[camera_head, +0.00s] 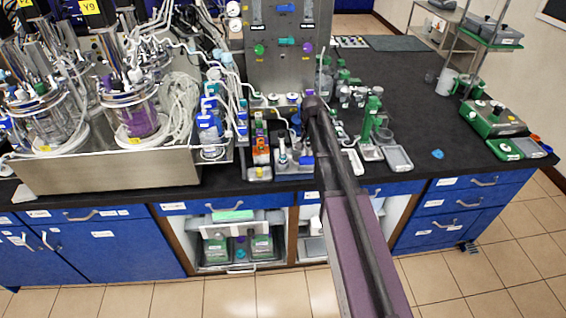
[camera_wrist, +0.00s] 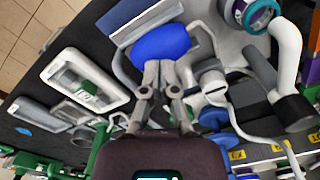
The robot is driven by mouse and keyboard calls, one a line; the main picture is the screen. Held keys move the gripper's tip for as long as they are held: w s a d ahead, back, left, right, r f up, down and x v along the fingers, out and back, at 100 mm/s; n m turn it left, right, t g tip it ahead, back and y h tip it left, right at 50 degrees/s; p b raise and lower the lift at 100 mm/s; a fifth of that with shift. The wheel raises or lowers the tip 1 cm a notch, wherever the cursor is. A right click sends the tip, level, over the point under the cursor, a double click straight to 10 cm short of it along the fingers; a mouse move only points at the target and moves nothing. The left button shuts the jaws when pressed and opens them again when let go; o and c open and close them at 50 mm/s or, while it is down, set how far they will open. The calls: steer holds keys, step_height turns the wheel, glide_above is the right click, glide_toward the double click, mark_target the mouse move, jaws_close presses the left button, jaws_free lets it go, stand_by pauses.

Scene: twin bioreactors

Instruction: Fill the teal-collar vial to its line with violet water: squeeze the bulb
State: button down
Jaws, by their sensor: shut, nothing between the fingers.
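In the wrist view, a blue rubber bulb (camera_wrist: 161,43) lies just beyond my gripper (camera_wrist: 160,68). The fingertips are together at the bulb's near edge, with nothing between them. I cannot tell whether they touch the bulb. A pale tube runs beside the bulb. A round part with a teal ring and violet inside (camera_wrist: 260,14) shows at the upper right; I cannot tell if it is the teal-collar vial. In the head view, my arm reaches over the bench and hides the gripper and bulb. No vial fill line or water level can be made out.
In the wrist view, a white-rimmed tray (camera_wrist: 85,80) lies left, and white pipework (camera_wrist: 288,50) stands close at right. In the head view, a metal panel (camera_head: 285,70) rises behind, glass reactors (camera_head: 135,115) stand left, and the bench (camera_head: 440,120) has free room right.

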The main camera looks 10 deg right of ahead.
steer(key=shift+f+b, duration=0.55)
steer(key=shift+f, duration=0.15)
steer(key=shift+f+b, duration=0.55)
steer(key=shift+b, duration=0.05)
stand_by(1.9)
steer(key=shift+r, duration=0.15)
steer(key=shift+r+p, duration=1.85)
steer(key=shift+p, duration=0.15)
steer(key=shift+r, duration=0.1)
steer(key=shift+r+p, duration=2.4)
steer(key=shift+p, duration=0.1)
steer(key=s+a+n, duration=0.1)
steer(key=s+n, duration=0.5)
steer(key=s, duration=1.7)
steer(key=shift+s+a, duration=0.15)
steer(key=shift+s, duration=0.1)
